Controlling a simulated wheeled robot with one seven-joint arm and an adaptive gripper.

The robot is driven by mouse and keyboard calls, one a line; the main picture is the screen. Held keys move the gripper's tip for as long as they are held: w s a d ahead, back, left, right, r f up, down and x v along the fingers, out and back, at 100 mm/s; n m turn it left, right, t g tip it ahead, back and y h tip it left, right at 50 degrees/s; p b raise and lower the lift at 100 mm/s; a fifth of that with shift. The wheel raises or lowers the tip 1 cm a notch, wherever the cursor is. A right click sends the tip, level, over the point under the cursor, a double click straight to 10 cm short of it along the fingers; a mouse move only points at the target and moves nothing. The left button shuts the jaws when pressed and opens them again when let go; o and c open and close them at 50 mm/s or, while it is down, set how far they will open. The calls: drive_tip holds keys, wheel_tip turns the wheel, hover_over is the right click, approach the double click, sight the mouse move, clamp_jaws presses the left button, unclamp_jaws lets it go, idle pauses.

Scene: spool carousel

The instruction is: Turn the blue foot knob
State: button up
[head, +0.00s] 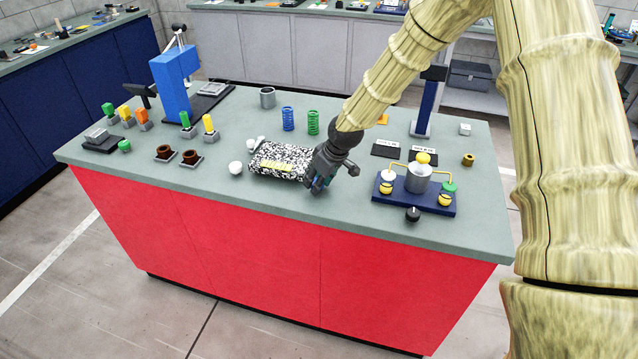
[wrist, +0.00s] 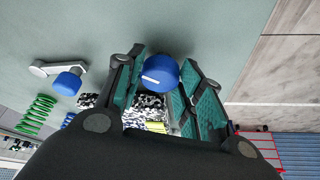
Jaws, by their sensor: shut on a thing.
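The blue foot knob (wrist: 162,72) with a white mark shows in the wrist view, at the near end of a black-and-white speckled block (wrist: 150,103). The teal pads of my gripper (wrist: 163,85) are on either side of the knob, and the jaws are shut on it. In the head view my gripper (head: 316,182) reaches down at the right end of the speckled block (head: 268,152), which has a yellow label. There the gripper hides the knob. A second blue knob (wrist: 67,83) on a grey arm shows at the left of the wrist view.
A white ball (head: 235,168) lies left of the block. A blue spring (head: 288,118) and a green spring (head: 313,122) stand behind it. A navy fixture (head: 415,203) stands to the right. The red-sided bench's front edge is close by.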

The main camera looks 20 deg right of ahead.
drive_tip(key=shift+w+a+r+m+t+h+b, duration=0.1)
drive_tip(key=shift+m+t+h+b, duration=0.35)
drive_tip(key=shift+m, duration=1.05)
drive_tip(key=o, duration=1)
drive_tip(key=v, duration=1.2)
drive_tip(key=shift+w, duration=0.15)
drive_tip(key=shift+a, duration=0.1)
